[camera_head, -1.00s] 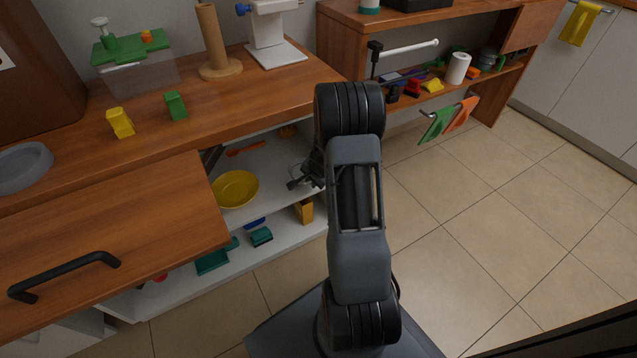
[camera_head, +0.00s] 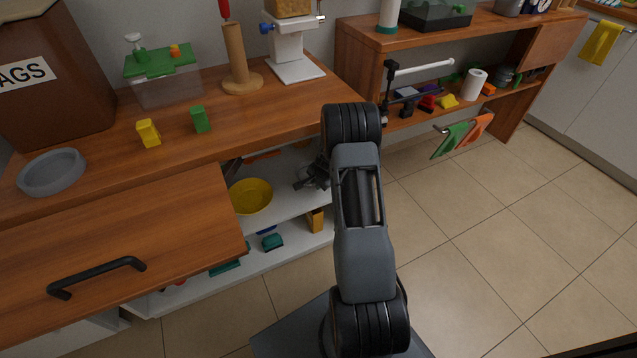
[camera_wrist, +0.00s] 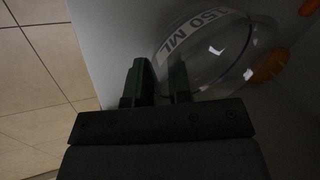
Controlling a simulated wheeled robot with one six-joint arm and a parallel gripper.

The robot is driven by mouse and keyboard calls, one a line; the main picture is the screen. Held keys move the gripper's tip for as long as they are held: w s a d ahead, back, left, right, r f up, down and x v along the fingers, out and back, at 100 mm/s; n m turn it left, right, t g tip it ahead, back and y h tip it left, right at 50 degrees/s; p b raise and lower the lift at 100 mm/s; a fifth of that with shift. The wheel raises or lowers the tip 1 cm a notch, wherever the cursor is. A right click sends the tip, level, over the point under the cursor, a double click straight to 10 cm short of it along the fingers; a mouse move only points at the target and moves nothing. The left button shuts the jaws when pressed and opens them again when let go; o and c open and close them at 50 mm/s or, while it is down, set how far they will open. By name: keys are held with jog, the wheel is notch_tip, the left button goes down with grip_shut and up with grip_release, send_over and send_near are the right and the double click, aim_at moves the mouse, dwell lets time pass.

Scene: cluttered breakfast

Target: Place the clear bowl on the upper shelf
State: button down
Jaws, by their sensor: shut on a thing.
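The clear bowl (camera_wrist: 208,62), see-through with a white "150 ML" label, is at the top of the wrist view. My gripper (camera_wrist: 159,72) has its green fingers at the bowl's left edge and is shut on it. In the head view my gripper (camera_head: 313,176) is inside the open cabinet, above the right part of the white upper shelf (camera_head: 284,208). The bowl is hard to make out there. I cannot tell whether it touches the shelf.
A yellow bowl (camera_head: 250,196) stands left of my gripper on the upper shelf. The lower shelf (camera_head: 262,262) holds several blocks. An orange thing (camera_wrist: 270,66) lies beside the clear bowl.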

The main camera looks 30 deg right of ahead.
jog(key=shift+f+b, duration=0.6)
jog(key=shift+b, duration=0.05)
jog(key=shift+c, duration=2.4)
grip_release()
jog(key=shift+o, duration=0.3)
jog(key=shift+s, duration=0.1)
jog(key=shift+s+f, duration=0.1)
jog(key=shift+f, duration=0.05)
jog(key=r+p, duration=0.1)
jog(key=a+r+p, duration=0.1)
jog(key=r, duration=0.1)
jog(key=r+p, duration=0.1)
jog(key=r, duration=0.1)
jog(key=shift+a+p, duration=0.4)
jog(key=shift+s+a+f+b, duration=0.2)
jog(key=shift+s+a+b, duration=0.3)
jog(key=shift+a, duration=1.75)
jog(key=shift+s+a+f+b, duration=0.2)
jog(key=shift+s+a+b, duration=0.25)
jog(key=shift+a, duration=1.85)
jog(key=shift+s+a+f+b, duration=0.25)
jog(key=shift+s+a, duration=0.4)
jog(key=shift+a, duration=1.6)
jog(key=shift+r, duration=0.1)
